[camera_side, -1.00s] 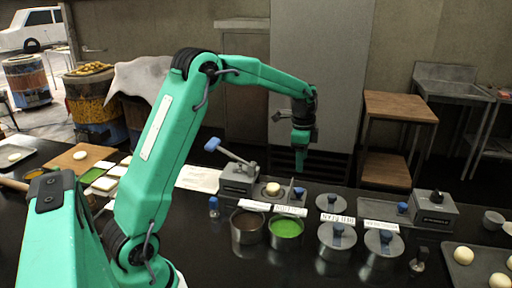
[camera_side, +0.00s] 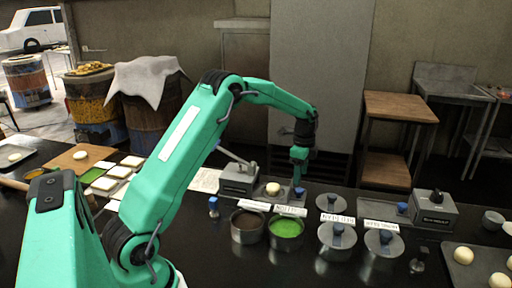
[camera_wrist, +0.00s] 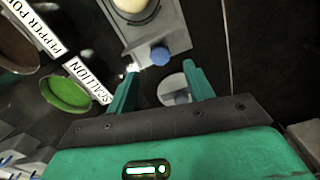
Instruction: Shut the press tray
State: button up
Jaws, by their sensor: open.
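The press (camera_side: 239,179) is a grey box with a raised lever, left of my gripper in the side view. Its grey press tray (camera_side: 284,196) is pulled out to the right, with a pale dough ball (camera_side: 273,188) on it. A blue knob (camera_side: 299,191) is at the tray's outer end. In the wrist view, the tray (camera_wrist: 173,27) and blue knob (camera_wrist: 159,55) show just ahead of my fingertips. My gripper (camera_side: 299,177) is open and empty, pointing down just above the knob. Both fingers (camera_wrist: 162,78) show in the wrist view.
An open green scallion pot (camera_side: 286,228) and a dark pepper pot (camera_side: 247,226) stand in front of the tray. Lidded pots (camera_side: 336,236) stand to the right. Another grey box (camera_side: 434,211) with a blue-knobbed tray is farther right. A round metal dish (camera_wrist: 177,90) lies below my fingers.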

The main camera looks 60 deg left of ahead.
aim_at(299, 189)
jog(key=shift+f, duration=2.9)
grip_shut()
jog(key=s+a, duration=0.8)
jog(key=shift+s+a, duration=0.4)
